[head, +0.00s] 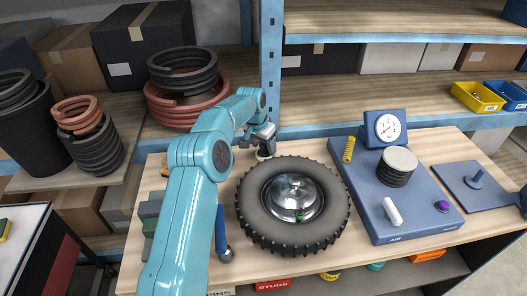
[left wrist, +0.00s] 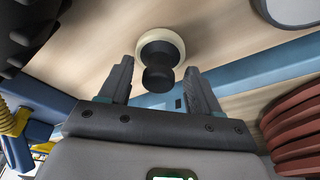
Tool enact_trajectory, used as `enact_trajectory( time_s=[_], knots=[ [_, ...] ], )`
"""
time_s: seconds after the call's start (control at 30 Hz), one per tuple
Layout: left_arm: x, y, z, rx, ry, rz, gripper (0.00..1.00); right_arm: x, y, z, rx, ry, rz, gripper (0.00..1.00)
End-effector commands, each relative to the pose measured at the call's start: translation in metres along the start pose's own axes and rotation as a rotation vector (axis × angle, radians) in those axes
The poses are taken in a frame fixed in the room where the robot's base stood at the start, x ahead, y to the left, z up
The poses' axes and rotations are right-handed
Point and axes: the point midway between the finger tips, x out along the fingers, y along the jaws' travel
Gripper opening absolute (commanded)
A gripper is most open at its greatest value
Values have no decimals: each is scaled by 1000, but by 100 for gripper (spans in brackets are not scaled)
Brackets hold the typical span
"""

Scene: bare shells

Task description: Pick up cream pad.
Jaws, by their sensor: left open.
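The cream pad (left wrist: 144,40) is a round cream disc with a black knob on it. It lies on the wooden bench top, and the knob faces my left wrist camera. In the head view the pad (head: 263,157) is mostly hidden by my left gripper (head: 265,140), behind the tyre. In the left wrist view my left gripper (left wrist: 160,76) is open, its two fingers apart. The knob shows in the gap between the fingers, with clear space on both sides. I cannot tell how far the fingertips are from the knob. My right gripper is not in view.
A black tyre with a silver hub (head: 251,217) lies just in front of the pad. A blue gauge stand (head: 400,216) stands to the right. A blue shelf post (head: 270,60) rises behind. Copper and black coils (head: 182,88) sit on the shelf at back left.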

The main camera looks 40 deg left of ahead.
Motion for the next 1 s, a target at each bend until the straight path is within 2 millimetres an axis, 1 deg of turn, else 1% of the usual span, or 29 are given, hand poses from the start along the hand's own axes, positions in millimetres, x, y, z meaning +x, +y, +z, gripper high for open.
enact_trajectory(
  time_s=[0.07,0.1,0.17,0.2,0.23,0.27,0.47,0.57,0.67,0.8,0.9,1.0],
  knots=[
    [0,0,0,0,0,0,63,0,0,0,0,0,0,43],
    [0,0,0,0,0,0,50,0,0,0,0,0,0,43],
    [0,0,0,0,0,0,30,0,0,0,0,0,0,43],
    [0,0,0,0,0,0,17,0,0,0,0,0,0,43],
    [0,0,0,0,0,0,7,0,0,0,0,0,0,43],
    [0,0,0,0,0,1,3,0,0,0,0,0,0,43],
    [0,0,0,1,0,0,3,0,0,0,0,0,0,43],
    [-4,0,-1,1,1,0,3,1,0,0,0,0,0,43],
    [-17,0,-6,1,4,-1,3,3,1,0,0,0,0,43],
    [-48,0,-15,1,6,-2,3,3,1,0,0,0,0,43],
    [-69,0,-20,1,4,-1,3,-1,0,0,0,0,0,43],
    [-86,1,-25,1,3,-1,3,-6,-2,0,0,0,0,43]
  ],
)
